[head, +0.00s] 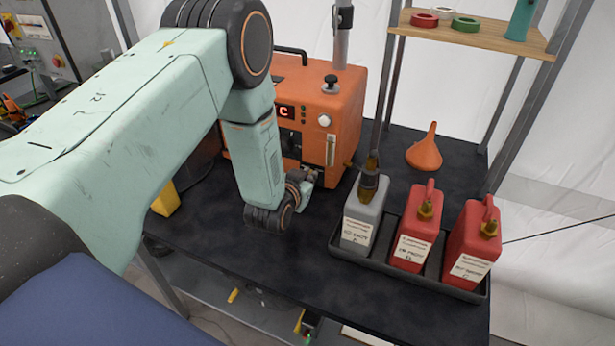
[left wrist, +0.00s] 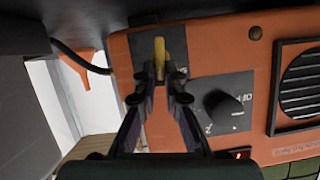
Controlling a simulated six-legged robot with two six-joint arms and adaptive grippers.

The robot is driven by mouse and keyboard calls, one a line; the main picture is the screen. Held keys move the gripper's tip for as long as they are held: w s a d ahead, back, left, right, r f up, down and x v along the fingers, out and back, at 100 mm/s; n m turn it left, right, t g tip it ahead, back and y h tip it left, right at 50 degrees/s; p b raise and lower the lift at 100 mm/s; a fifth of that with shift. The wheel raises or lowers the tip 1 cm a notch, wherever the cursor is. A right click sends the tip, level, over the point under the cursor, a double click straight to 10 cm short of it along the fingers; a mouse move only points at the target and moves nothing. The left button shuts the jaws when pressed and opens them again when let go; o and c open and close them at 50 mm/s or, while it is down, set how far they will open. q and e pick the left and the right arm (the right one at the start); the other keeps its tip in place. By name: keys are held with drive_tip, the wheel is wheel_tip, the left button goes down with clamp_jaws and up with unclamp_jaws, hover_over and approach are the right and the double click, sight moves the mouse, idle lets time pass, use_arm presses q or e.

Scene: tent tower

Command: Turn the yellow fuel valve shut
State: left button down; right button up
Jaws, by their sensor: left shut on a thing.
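The yellow fuel valve (left wrist: 158,50) is a slim lever on a dark plate on the front of the orange generator. In the left wrist view it points along the picture's vertical, with its lower end between my fingertips. My left gripper (left wrist: 159,82) is shut on this lever, both fingers close against its sides. The orange generator (head: 345,112) stands on the black table in the head view. There, my left gripper (head: 307,178) is small at its front and partly covered by my wrist, and I cannot make out the valve. My right gripper is not in view.
A black tray (head: 402,273) at the right holds a grey can (head: 358,215) and two red cans (head: 413,222). An orange funnel (head: 425,153) stands behind. A black dial (left wrist: 222,105) sits beside the valve. The dark table (head: 290,255) is clear in front of my wrist.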

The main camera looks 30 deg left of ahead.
use_arm(q)
drive_tip(key=shift+s+a, duration=0.1)
drive_tip(key=shift+s, duration=0.05)
drive_tip(key=shift+a+n, duration=0.15)
drive_tip(key=shift+n, duration=0.35)
drive_tip(key=shift+a+f+n+h+b, duration=0.1)
drive_tip(key=shift+a+n+h+b, duration=0.1)
drive_tip(key=shift+n+h+b, duration=0.3)
drive_tip(key=shift+a+n+h+b, duration=0.15)
drive_tip(key=shift+n+h+b, duration=0.25)
drive_tip(key=shift+n+h, duration=0.2)
drive_tip(key=shift+a+f+n+t+h+b, duration=0.15)
drive_tip(key=shift+a+n+t+h+b, duration=0.1)
drive_tip(key=shift+n+h+b, duration=0.6)
drive_tip(key=shift+a+f+n+t+h+b, duration=0.2)
drive_tip(key=shift+n+h+b, duration=0.25)
drive_tip(key=shift+n+b, duration=0.7)
